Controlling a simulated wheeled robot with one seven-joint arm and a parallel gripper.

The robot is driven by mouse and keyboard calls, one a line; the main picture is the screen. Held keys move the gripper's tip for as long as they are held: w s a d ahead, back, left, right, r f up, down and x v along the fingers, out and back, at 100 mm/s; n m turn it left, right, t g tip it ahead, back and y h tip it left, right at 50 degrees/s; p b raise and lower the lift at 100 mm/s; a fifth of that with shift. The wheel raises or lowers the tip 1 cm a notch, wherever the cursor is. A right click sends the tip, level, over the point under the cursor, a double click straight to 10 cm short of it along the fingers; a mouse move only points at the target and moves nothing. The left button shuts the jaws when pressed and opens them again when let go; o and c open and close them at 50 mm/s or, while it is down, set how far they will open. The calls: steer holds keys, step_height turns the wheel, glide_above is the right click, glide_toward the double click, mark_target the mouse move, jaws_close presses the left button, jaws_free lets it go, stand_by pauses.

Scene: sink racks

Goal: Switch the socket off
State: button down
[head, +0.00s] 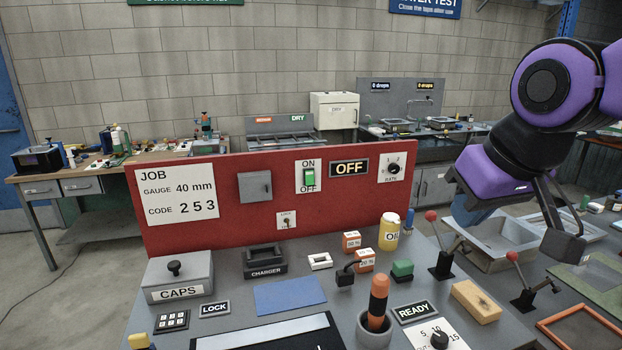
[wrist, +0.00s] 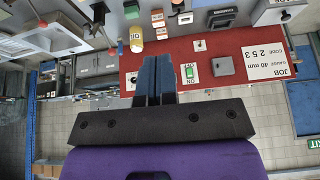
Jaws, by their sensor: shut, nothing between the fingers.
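A switch (head: 309,178) with a green rocker sits on an upright red panel (head: 225,200), marked ON above and OFF below. A black display (head: 349,168) to its right reads OFF. I cannot tell which way the rocker is tipped. The switch also shows, upside down, in the wrist view (wrist: 190,72). My gripper (wrist: 155,72) is shut and empty, its fingers together. In the head view my purple wrist and the dark gripper are high at the right, well apart from the panel and switch.
A rate dial (head: 393,168), a grey box (head: 255,187) and a small plate (head: 286,220) share the panel. In front stand a yellow can (head: 389,232), an orange-handled tool (head: 378,298) in a cup, and red-knobbed levers (head: 432,216). The space directly before the switch looks clear.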

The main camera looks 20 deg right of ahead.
mark_target(309, 177)
steer(key=w+r+m, duration=0.4)
steer(key=w+m, duration=0.1)
steer(key=w, duration=0.7)
steer(key=w+a+f+m, duration=0.2)
steer(key=w+m, duration=0.2)
steer(key=w, duration=0.6)
steer(key=w+a+f+m+g, duration=0.1)
steer(key=w+a+f+m, duration=0.1)
steer(key=w, duration=0.7)
steer(key=w+a+f+m, duration=0.3)
steer(key=w+m, duration=0.3)
steer(key=w, duration=0.4)
steer(key=shift+w+f+m+g, duration=0.3)
steer(key=shift+f+m, duration=0.1)
steer(key=shift+f, duration=0.3)
steer(key=w+f, duration=0.7)
steer(key=f, duration=0.3)
steer(key=shift+w, duration=0.1)
